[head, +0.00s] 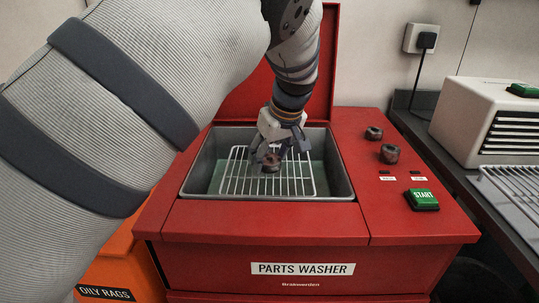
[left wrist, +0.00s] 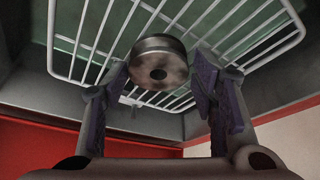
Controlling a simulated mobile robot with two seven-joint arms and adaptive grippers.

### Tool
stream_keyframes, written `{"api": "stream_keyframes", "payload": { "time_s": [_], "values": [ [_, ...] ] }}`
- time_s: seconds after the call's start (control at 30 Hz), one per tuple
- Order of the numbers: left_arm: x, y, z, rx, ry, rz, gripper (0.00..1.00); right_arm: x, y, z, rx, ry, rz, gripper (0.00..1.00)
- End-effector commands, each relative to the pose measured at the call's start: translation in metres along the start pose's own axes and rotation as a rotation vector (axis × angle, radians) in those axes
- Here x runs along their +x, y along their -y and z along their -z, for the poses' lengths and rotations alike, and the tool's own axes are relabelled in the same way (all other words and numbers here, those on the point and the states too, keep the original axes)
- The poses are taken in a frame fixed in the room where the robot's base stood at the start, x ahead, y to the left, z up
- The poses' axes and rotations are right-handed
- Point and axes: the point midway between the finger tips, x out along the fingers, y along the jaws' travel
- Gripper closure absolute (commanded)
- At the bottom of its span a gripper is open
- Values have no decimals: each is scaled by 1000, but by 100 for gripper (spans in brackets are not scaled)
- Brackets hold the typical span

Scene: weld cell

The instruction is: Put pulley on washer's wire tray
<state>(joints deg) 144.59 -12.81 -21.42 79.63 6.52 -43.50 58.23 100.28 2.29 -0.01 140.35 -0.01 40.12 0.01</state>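The pulley (head: 271,162) is a small, dirty metal disc with a central hole. It is at the wire tray (head: 232,185) inside the grey basin of the red parts washer (head: 210,222). In the left wrist view the pulley (left wrist: 158,62) shows in front of the tray's white wires (left wrist: 92,45); whether it touches them is hard to tell. My left gripper (head: 280,150) reaches down into the basin. Its purple-padded fingers (left wrist: 162,75) stand apart on either side of the pulley, with a narrow gap at the right finger. My right gripper is not in view.
The washer's red lid (head: 245,93) stands open behind the basin. Two dark round parts (head: 389,153) and a green START button (head: 422,199) are on its right top. A beige unit (head: 490,118) and a wire rack (head: 515,185) stand right. An orange oily-rags bin (head: 115,265) is lower left.

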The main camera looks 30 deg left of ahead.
Motion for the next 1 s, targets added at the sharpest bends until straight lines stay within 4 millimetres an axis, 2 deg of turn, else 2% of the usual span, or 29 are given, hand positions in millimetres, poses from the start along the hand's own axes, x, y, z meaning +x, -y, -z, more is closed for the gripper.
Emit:
{"api": "stream_keyframes", "payload": {
  "time_s": [0.37,0.47,0.6,0.73,0.83,1.0],
  "values": [
    [-5,0,2,0,-2,-2,35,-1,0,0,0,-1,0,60],
    [-25,-1,3,-1,-5,-6,35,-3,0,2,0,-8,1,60],
    [-66,-1,3,-1,-7,-8,35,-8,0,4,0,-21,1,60],
    [-97,0,2,-1,-5,-5,35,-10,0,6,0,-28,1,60],
    [-113,0,2,0,-3,-3,35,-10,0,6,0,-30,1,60],
    [-122,0,1,0,-1,0,35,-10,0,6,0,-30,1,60]
  ]
}}
